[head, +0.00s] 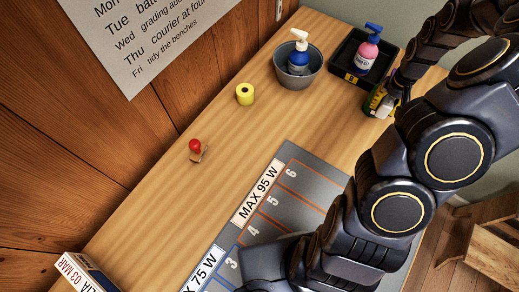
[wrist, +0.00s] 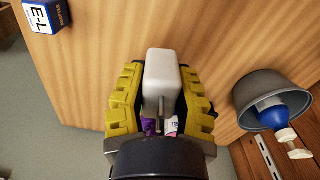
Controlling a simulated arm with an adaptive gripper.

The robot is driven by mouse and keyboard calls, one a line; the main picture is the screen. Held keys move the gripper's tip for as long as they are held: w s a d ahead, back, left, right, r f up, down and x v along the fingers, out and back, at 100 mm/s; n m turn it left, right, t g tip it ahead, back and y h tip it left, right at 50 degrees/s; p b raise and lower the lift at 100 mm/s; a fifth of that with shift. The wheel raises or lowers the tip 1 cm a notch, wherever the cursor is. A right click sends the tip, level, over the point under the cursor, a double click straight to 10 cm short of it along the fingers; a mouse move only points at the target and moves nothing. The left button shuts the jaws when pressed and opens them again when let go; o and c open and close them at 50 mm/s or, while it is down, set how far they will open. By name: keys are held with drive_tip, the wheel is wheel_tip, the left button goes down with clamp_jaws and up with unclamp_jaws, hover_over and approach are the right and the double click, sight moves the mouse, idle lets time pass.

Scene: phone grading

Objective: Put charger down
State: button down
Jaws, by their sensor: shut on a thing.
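My gripper (wrist: 162,100) is shut on a white charger (wrist: 163,72), which sits between the yellow finger pads with its metal prongs facing the camera. In the head view, my gripper (head: 380,104) is at the upper right, beside the black tray; the charger is hard to make out there. The grey mat (head: 318,169) has numbered slots and labels reading MAX 95 W and 75 W. My arm covers part of the mat.
A grey bowl (head: 284,75) holds a blue pump bottle (head: 298,60). A black tray (head: 345,76) holds a pink pump bottle (head: 365,57). A yellow roll (head: 245,94) and a red-topped item (head: 196,148) stand on the bench. A blue box (wrist: 45,15) shows in the wrist view.

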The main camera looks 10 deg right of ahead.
drive_tip(key=w+a+f+n, duration=0.1)
drive_tip(key=w+a+n, duration=0.45)
drive_tip(key=a, duration=0.75)
drive_tip(key=n, duration=1.1)
hover_over(177, 181)
wheel_tip(177, 181, down, 4)
drive_tip(key=shift+r+m, duration=0.1)
drive_tip(key=shift+m, duration=0.15)
drive_tip(key=shift+f, duration=3.65)
drive_tip(key=shift+f, duration=0.1)
drive_tip(key=c, duration=0.9)
unclamp_jaws()
